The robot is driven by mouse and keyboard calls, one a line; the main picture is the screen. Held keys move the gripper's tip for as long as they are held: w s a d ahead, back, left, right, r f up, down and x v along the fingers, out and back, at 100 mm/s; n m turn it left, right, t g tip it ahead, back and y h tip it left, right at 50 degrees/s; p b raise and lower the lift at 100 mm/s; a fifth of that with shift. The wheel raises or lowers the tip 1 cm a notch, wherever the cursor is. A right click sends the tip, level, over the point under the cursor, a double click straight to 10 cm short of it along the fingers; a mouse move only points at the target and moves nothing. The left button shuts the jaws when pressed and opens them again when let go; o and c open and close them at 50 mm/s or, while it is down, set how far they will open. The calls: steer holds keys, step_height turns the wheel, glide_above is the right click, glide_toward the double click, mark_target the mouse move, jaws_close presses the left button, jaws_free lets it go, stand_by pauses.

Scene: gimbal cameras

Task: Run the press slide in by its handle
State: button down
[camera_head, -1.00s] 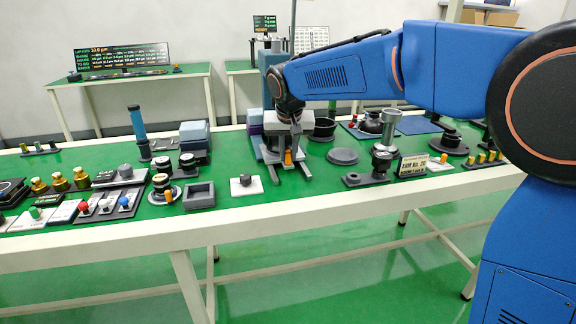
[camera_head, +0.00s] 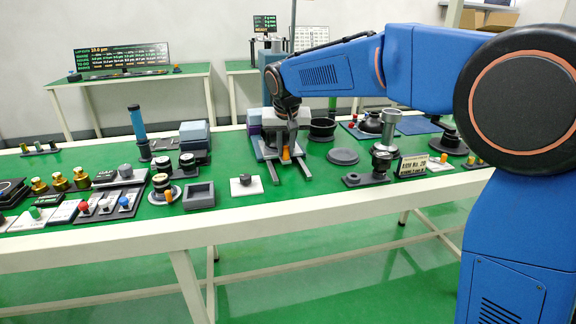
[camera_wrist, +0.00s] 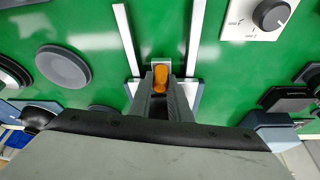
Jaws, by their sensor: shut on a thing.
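The press slide's orange handle (camera_wrist: 161,78) shows between my gripper's (camera_wrist: 164,92) two dark fingers in the wrist view, and they are shut on it. In the head view the handle (camera_head: 286,153) is a small orange spot below my gripper (camera_head: 287,147). Two parallel grey rails (camera_head: 273,172) run from the press toward the table's front edge; they also show as pale bars in the wrist view (camera_wrist: 126,38). The grey press body (camera_head: 258,146) stands behind, largely hidden by my gripper and wrist. The slide itself is mostly hidden.
A small plate with a dark knob (camera_head: 244,181) lies left of the rails. A grey round disc (camera_head: 343,156) and a dark bowl (camera_head: 322,130) lie to the right. A square grey tray (camera_head: 199,196) is farther left. Green table surface is clear just around the rails.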

steer(key=shift+w+a, duration=0.2)
steer(key=shift+w, duration=0.45)
steer(key=shift+w+a, duration=0.15)
steer(key=shift+w, duration=0.5)
steer(key=c, duration=1.6)
jaws_free()
steer(key=shift+c, duration=0.2)
steer(key=shift+r, duration=0.1)
